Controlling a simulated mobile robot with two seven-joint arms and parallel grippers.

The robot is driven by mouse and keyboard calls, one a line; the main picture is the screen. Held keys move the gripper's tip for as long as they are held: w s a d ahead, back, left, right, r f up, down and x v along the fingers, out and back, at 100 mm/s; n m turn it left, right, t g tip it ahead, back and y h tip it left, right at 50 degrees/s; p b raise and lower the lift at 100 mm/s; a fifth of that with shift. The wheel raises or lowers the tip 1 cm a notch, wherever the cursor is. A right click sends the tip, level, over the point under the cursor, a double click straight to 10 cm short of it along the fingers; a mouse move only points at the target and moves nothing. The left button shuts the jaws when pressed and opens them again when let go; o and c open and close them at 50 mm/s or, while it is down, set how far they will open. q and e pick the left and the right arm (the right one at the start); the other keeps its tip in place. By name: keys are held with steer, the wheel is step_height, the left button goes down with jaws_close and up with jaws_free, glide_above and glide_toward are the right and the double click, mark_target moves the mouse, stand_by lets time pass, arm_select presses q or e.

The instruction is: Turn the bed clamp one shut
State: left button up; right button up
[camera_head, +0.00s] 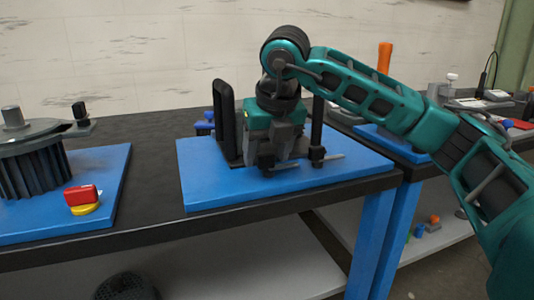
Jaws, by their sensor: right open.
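My right gripper (269,165) comes in from the right and points down over the middle blue plate (215,190). Its jaws are open. It stands between a tall black upright (224,120) on its left and a dark post (317,135) with a short grey bar (329,158) at its right. I cannot tell whether the jaws touch anything, as the gripper body hides what lies behind it. No part is plainly marked as bed clamp one. A red block (81,195) on a yellow base (85,209) sits on the left blue plate. My left gripper is out of view.
The left blue plate (105,170) carries a dark ribbed part (35,165). A small blue piece (204,126) sits behind the middle plate. Another bench with an orange upright (385,57) stands at the right. The black table top between the plates is clear.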

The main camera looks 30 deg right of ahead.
steer(key=shift+c, duration=0.3)
steer(key=c, duration=1)
